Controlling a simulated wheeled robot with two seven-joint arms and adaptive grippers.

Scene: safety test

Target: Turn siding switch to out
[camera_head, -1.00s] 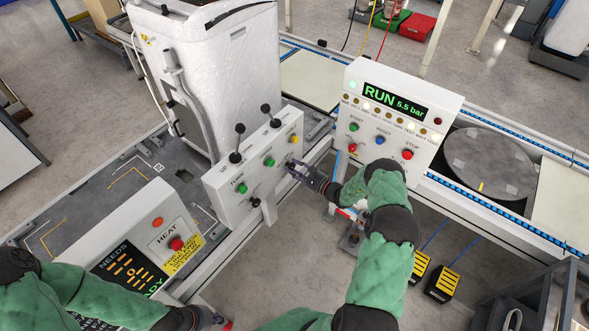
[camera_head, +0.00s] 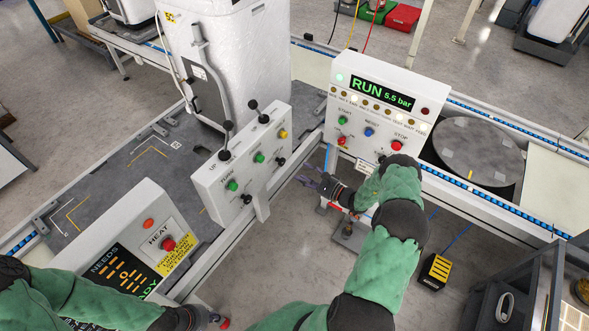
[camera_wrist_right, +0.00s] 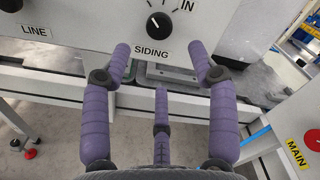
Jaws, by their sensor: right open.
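The siding switch is a black rotary knob (camera_wrist_right: 159,24) above the SIDING label on a white panel. In the right wrist view its pale mark lies on the upper left side, away from the IN label; no OUT label is readable. In the head view the knob (camera_head: 281,162) sits at the panel's lower right. My right gripper (camera_head: 308,183) is open and empty, apart from the knob; in the wrist view its purple fingers (camera_wrist_right: 162,62) spread below and to either side of it. My left gripper (camera_head: 218,321) is at the bottom edge, its fingers too small to judge.
The LINE label (camera_wrist_right: 34,31) is left of SIDING. The switch panel (camera_head: 219,184) also carries two levers and coloured buttons.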

